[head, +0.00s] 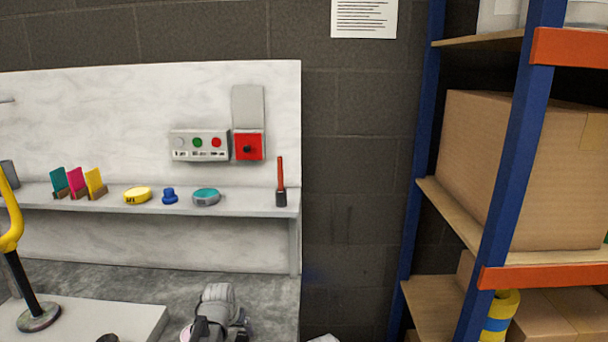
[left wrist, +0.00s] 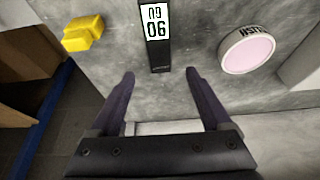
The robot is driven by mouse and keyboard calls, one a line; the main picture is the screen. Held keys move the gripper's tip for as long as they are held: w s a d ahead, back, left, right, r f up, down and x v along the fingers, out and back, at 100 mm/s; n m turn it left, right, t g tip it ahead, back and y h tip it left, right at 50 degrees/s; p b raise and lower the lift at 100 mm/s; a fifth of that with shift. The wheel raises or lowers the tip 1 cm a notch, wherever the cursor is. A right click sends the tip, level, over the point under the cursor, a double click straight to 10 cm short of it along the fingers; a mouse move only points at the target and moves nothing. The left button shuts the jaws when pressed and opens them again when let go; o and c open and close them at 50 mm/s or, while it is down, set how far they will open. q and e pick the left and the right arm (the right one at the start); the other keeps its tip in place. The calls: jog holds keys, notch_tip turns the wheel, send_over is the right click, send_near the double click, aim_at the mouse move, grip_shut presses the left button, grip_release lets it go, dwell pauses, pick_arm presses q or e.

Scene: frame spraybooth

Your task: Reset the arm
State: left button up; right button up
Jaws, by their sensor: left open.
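My left gripper (left wrist: 160,74) is open in the left wrist view, with its two dark fingers spread apart and nothing between them. It is over the grey bench top. A black strip with a white label (left wrist: 156,28) lies just beyond the fingertips, apart from them. In the head view the left gripper (head: 216,320) is low in the picture, over the bench, and its fingers are hard to make out there. My right gripper is in neither view.
A yellow block (left wrist: 83,33) and a round pink-faced disc (left wrist: 246,50) lie on the bench. A shelf (head: 235,202) holds small items below a switch panel (head: 200,145). A yellow-and-black stand (head: 20,265) is at left. A rack with a cardboard box (head: 500,170) stands at right.

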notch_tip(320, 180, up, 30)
jog(key=p, duration=2.9)
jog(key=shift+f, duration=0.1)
